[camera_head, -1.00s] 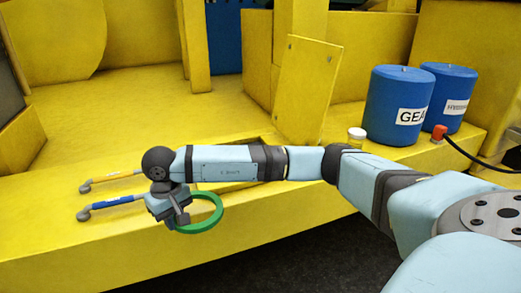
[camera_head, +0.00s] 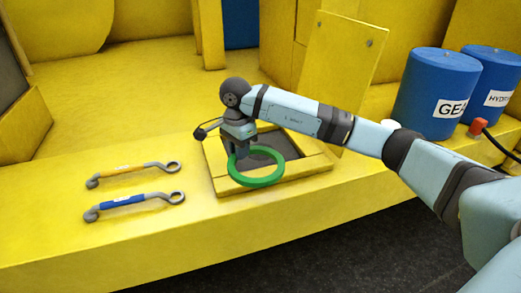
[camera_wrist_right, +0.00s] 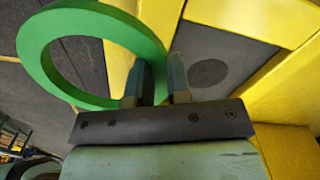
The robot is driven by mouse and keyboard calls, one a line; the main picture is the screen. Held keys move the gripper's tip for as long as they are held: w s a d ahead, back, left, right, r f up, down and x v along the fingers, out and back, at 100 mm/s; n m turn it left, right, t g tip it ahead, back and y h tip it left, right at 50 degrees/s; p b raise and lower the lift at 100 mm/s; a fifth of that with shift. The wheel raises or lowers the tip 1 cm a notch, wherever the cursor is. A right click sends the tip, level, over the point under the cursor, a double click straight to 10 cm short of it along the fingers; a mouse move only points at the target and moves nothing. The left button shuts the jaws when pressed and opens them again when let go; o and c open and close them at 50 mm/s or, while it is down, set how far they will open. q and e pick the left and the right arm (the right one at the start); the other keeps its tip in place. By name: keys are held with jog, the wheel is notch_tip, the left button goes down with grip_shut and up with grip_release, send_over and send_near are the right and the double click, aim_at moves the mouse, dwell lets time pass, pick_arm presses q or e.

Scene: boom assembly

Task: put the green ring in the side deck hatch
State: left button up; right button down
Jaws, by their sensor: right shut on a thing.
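The green ring (camera_head: 256,183) is held flat in my right gripper (camera_head: 241,152), above the front left part of the side deck hatch (camera_head: 312,171). The hatch is a square, dark-floored opening with a yellow rim. Ring and gripper hide part of it. The ring overlaps the front rim in the head view; its height above the rim is hard to judge. In the right wrist view the ring (camera_wrist_right: 32,45) extends left from the gripper fingers (camera_wrist_right: 158,85). The hatch's yellow rim (camera_wrist_right: 226,46) and grey floor with a dark round spot lie beyond. My left gripper is out of view.
A raised yellow panel (camera_head: 345,62) stands behind the hatch. Two hooked wrenches, one with a yellow band (camera_head: 128,172) and one blue (camera_head: 130,201), lie on the deck to the left. Blue drums (camera_head: 432,92) (camera_head: 490,75) and a red cap (camera_head: 478,127) are at right.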

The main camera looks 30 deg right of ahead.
jog(key=w+d+r+m+p, duration=0.1)
jog(key=w+d+r+m, duration=0.3)
jog(key=m, duration=0.8)
jog(key=s+d+r+m+p, duration=0.15)
jog(key=d+m, duration=0.45)
jog(key=m, duration=0.6)
jog(key=w+d+r+m+p, duration=0.15)
jog(key=d+r+m, duration=0.3)
jog(key=m, duration=0.75)
jog(key=f, duration=1)
jog(key=f+p, duration=0.1)
jog(key=f, duration=0.4)
jog(key=shift+w+d+f, duration=0.15)
jog(key=shift+w+d, duration=0.05)
jog(key=shift+d, duration=0.2)
notch_tip(320, 180, down, 4)
jog(key=shift+f, duration=0.65)
jog(key=shift+f, duration=0.1)
jog(key=c, duration=1.1)
grip_release()
